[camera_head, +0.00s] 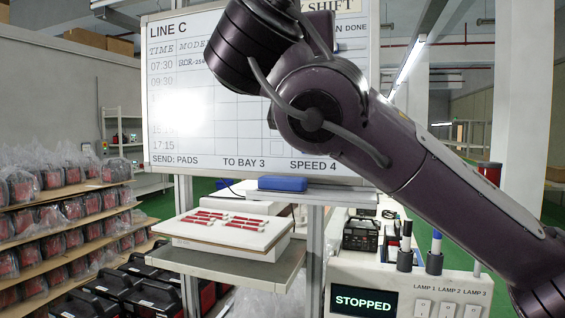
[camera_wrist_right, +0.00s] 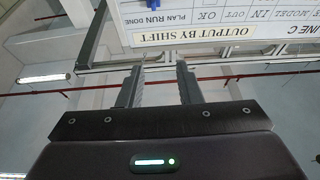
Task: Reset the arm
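My right arm (camera_head: 430,190) comes in from the right in the head view and is raised and bent in front of the whiteboard (camera_head: 235,105). Its gripper is outside the head view. In the right wrist view my right gripper (camera_wrist_right: 159,72) has its two fingers apart with nothing between them. The whiteboard shows upside down beyond it (camera_wrist_right: 200,22). My left arm and left gripper are not in view.
A control panel (camera_head: 400,278) with a screen reading STOPPED (camera_head: 358,301), lamp switches and upright posts stands below my arm. A white box (camera_head: 190,236) with red-and-white pieces sits on a metal shelf (camera_head: 230,265). Racks of bagged dark items (camera_head: 60,220) stand left.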

